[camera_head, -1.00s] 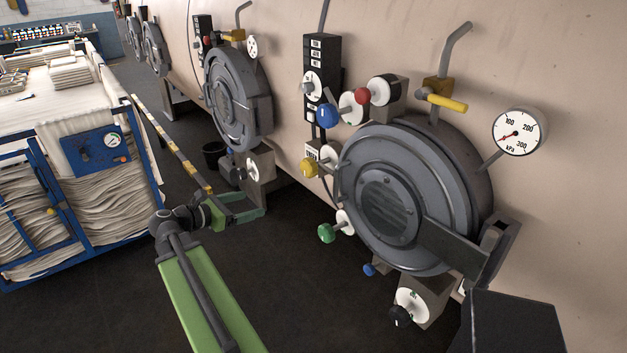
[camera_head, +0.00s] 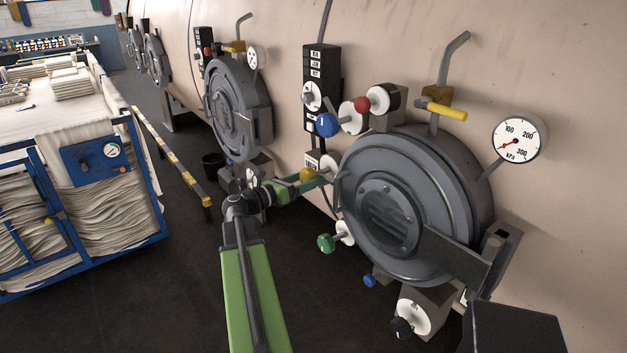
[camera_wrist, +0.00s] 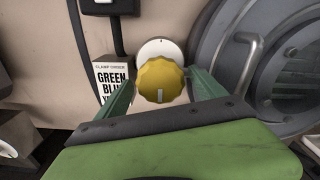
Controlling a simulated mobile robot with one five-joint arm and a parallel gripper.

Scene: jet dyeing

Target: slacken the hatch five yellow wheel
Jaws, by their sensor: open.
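The yellow wheel (camera_wrist: 160,80) is a ribbed knob with a pale mark near its lower edge, in front of a white dial plate (camera_wrist: 160,49). In the wrist view it sits between the two green fingers of my gripper (camera_wrist: 158,88). The fingers are open, one on each side, and I cannot tell whether either touches it. In the head view the yellow wheel (camera_head: 307,174) shows at the left edge of the nearest round hatch (camera_head: 385,215), beside the end of my gripper (camera_head: 300,186).
A label (camera_wrist: 114,82) beside the wheel reads "CLAMP ORDER, GREEN, BLU...", partly covered. A blue knob (camera_head: 327,124), red knob (camera_head: 362,104), green knob (camera_head: 326,243) and yellow-handled valve (camera_head: 446,110) surround the hatch. The gauge (camera_head: 519,140) reads low. A fabric trolley (camera_head: 95,160) stands left.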

